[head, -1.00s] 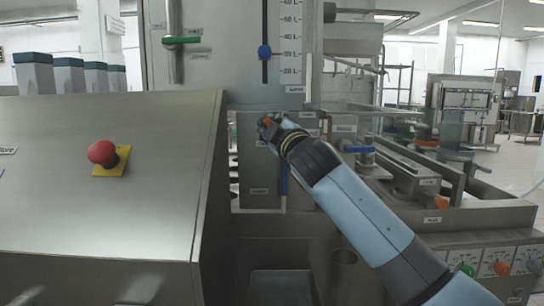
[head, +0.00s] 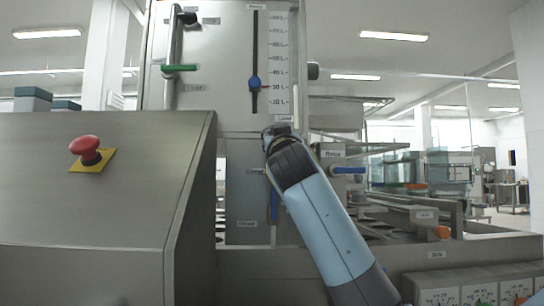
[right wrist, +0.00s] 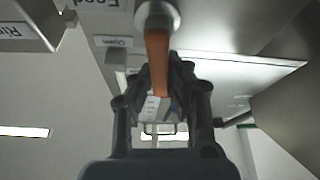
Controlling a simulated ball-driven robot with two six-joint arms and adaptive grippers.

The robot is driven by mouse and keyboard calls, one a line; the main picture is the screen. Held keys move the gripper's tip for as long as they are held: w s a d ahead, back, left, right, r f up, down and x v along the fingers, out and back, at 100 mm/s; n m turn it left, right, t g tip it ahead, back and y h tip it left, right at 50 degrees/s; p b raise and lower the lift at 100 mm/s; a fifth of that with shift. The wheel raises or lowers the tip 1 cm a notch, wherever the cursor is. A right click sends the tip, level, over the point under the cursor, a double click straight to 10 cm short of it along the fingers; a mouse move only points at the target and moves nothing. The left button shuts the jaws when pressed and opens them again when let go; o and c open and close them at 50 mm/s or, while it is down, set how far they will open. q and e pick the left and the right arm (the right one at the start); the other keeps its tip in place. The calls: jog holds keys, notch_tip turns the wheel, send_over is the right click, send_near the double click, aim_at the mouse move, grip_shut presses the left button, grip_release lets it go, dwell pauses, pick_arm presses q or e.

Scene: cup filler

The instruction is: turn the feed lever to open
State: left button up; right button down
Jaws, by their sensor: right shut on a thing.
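The feed lever (right wrist: 158,62) is an orange handle on a round metal pivot, close in the right wrist view. A "Feed" label is beside the pivot, and an "Open" label (right wrist: 112,41) is to its left. The lever points down in that picture, between the two fingers of my right gripper (right wrist: 160,88), which is shut on it. In the head view my right gripper (head: 279,132) is at the lower front of the tall machine panel (head: 222,50). There my own arm hides the lever. My left gripper is not in view.
A blue rinse handle (head: 348,170) sits just right of my right arm. A blue upright handle (head: 274,203) is below the gripper. A sloped console (head: 110,200) with a red button (head: 84,149) fills the left. Dials (head: 478,293) are at the lower right.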

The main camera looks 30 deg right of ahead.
jog(key=shift+d+f+m+g+h+b, duration=0.15)
jog(key=shift+f+m+h+b, duration=0.15)
jog(key=shift+m, duration=0.2)
jog(key=shift+d+f+m+g+h+b, duration=0.1)
jog(key=shift+d+m+g+h+b, duration=0.1)
jog(key=shift+m+b, duration=0.25)
jog(key=shift+s+r+m, duration=0.1)
jog(key=shift+r+m, duration=0.05)
jog(key=shift+m, duration=0.3)
jog(key=c, duration=1.3)
grip_release()
jog(key=shift+r, duration=0.1)
jog(key=shift+c, duration=0.2)
jog(key=shift+o, duration=0.3)
jog(key=shift+s+r, duration=0.1)
jog(key=shift+s, duration=0.1)
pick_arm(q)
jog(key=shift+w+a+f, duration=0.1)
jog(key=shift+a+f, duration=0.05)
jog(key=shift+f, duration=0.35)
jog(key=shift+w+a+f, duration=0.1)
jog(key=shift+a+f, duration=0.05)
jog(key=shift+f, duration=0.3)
pick_arm(e)
jog(key=v, duration=1.1)
jog(key=shift+s+a+f, duration=0.25)
jog(key=shift+f, duration=0.05)
